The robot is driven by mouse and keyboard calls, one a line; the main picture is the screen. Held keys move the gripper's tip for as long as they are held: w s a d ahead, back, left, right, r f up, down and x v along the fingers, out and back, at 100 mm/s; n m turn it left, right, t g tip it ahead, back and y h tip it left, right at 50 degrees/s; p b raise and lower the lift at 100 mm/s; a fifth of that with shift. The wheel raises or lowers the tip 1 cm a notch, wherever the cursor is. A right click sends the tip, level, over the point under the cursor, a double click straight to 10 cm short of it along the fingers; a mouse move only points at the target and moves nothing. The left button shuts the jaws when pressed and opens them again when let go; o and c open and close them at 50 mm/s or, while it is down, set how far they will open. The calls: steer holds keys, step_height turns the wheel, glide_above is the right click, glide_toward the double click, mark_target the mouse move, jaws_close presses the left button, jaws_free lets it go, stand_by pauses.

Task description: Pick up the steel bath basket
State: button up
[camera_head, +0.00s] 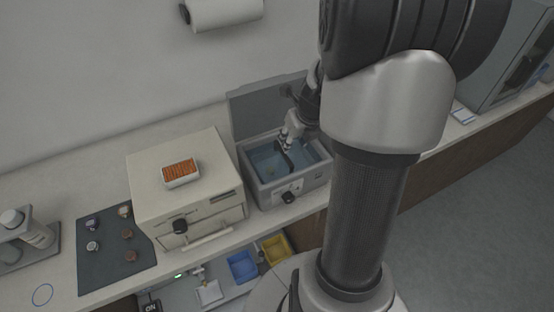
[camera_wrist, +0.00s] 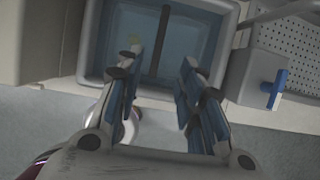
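The grey bath (camera_head: 268,192) stands open on the counter with its lid raised behind and blue liquid inside. A dark narrow bar (camera_wrist: 161,45) crosses the bath in the wrist view; it may be the handle of the steel bath basket, but the basket's body cannot be made out clearly. A small yellowish spot shows in the liquid beside the bar. My gripper (camera_wrist: 158,70) is open and empty, with its fingers on either side of the bar's line. In the head view my gripper (camera_head: 290,138) is over the bath; contact cannot be judged.
A cream boxy device (camera_head: 180,205) with a tray of orange-brown pieces (camera_head: 181,173) on top stands left of the bath. Farther left is a dark mat (camera_head: 115,262) with several small pieces. A perforated plate (camera_wrist: 290,40) and a blue part (camera_wrist: 274,90) show at right in the wrist view.

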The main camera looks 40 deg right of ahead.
mark_target(284, 154)
steer(key=b+x, duration=0.3)
steer(key=x, duration=0.4)
steer(key=shift+f, duration=0.1)
steer(key=shift+w+b+x, duration=0.15)
steer(key=shift+b+x, duration=0.7)
steer(key=shift+x, duration=0.6)
steer(key=shift+w+b+x, duration=0.2)
steer(key=shift+b+x, duration=0.65)
steer(key=shift+x, duration=0.65)
steer(key=shift+c, duration=0.4)
jaws_close()
